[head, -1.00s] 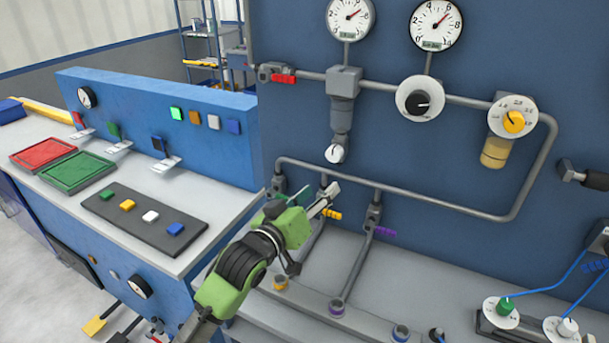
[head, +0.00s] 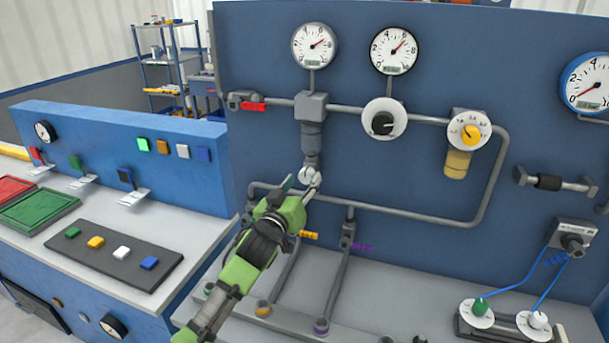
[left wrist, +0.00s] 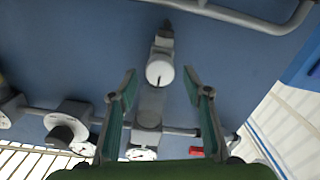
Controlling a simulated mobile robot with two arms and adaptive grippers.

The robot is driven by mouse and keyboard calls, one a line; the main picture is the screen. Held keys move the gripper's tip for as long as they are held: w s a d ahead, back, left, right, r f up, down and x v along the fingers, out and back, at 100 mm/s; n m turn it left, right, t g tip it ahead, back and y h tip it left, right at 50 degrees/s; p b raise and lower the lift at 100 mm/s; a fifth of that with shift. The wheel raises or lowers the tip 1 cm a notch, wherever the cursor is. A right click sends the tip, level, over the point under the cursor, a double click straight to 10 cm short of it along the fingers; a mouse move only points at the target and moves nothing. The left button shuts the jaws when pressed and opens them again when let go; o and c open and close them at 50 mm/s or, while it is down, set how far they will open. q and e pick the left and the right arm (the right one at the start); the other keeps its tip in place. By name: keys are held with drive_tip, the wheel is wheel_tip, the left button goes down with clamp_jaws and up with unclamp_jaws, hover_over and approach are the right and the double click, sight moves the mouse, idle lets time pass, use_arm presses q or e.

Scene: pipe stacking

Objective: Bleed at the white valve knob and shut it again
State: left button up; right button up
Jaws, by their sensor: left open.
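The white valve knob (head: 307,174) sits at the bottom of the grey filter unit (head: 311,135) on the blue panel. In the left wrist view the white knob (left wrist: 159,73) faces the camera with a dark mark on its face, midway between my fingertips. My left gripper (head: 303,184) is open at the knob, one finger on each side. In the left wrist view its fingers (left wrist: 158,84) stand apart with gaps to the knob on both sides; contact does not show. My right gripper is not in view.
A red-handled valve (head: 252,106) is on the pipe at upper left. A black knob (head: 383,123) and a yellow knob (head: 470,135) are to the right. The lower pipe (head: 400,213) and purple-handled valve (head: 360,246) lie close to my gripper.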

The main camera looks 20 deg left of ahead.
use_arm(q)
drive_tip(key=shift+w, duration=1.2)
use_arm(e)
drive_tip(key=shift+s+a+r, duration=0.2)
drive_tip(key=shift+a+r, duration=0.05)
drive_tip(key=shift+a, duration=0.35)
use_arm(q)
drive_tip(key=shift+c, duration=0.5)
drive_tip(key=c, duration=1)
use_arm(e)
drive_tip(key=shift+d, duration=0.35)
